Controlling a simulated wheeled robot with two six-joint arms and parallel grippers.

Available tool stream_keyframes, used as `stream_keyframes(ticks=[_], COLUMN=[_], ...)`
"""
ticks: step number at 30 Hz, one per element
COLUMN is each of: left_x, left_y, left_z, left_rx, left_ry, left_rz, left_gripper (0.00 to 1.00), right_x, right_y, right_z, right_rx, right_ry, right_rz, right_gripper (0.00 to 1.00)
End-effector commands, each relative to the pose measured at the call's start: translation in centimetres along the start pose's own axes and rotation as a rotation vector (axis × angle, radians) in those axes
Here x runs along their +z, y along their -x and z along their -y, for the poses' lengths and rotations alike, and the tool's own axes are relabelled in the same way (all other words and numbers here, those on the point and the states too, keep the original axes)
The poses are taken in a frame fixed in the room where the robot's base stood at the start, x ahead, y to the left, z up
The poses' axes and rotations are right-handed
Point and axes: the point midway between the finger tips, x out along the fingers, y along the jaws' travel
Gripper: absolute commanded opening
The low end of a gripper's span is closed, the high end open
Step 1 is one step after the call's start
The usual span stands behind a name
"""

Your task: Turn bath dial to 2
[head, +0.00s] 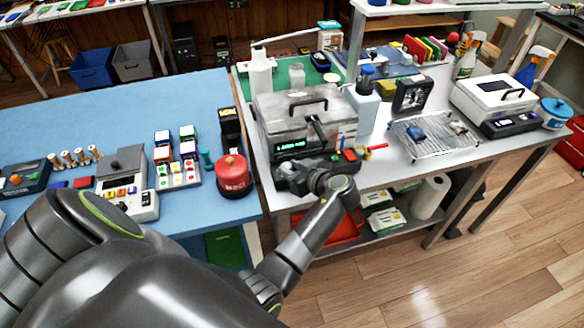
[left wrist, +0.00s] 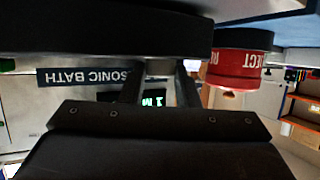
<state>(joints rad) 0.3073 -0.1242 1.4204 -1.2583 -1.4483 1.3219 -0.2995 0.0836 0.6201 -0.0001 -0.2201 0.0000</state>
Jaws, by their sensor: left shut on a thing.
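The bath (head: 290,112) is a grey metal box with a black-handled lid, on the white table. Its black front panel has a lit green display (head: 291,145). My left gripper (head: 298,172) is at the bath's front, below the display, and is shut on the bath dial. The dial itself is hidden by the gripper. In the left wrist view the picture is upside down: the label "SONIC BATH" (left wrist: 85,77) and part of the lit display (left wrist: 153,100) show by the fingers (left wrist: 160,82). The dial's setting cannot be read. My right gripper is not in view.
A red reject can (head: 233,176) stands left of the gripper on the blue table; it also shows in the left wrist view (left wrist: 237,70). A white bottle (head: 362,108) and a wire rack (head: 432,137) stand right of the bath. Floor is clear at the lower right.

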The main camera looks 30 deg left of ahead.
Motion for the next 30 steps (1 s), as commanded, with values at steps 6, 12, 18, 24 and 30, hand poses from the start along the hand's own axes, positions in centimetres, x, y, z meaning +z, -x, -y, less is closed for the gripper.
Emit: stream_keyframes(ticks=[6,12,18,24,30], left_x=[0.0,0.0,-0.2,-0.5,-0.7], left_y=[0.0,-0.1,-0.2,-0.4,-0.5], left_z=[0.4,0.8,1.2,1.5,1.7], left_rx=[0.093,0.243,0.419,0.595,0.766], left_ry=[-0.04,-0.104,-0.179,-0.254,-0.326], left_rz=[-0.001,-0.007,-0.015,-0.024,-0.029], left_gripper=[0.06,0.06,0.06,0.06,0.06], right_x=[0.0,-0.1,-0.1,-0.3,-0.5], right_y=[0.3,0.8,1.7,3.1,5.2], right_z=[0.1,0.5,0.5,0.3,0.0], right_rx=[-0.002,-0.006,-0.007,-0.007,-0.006], right_ry=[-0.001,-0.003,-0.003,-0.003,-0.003], right_rz=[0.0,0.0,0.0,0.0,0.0], right_gripper=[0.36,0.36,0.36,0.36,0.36])
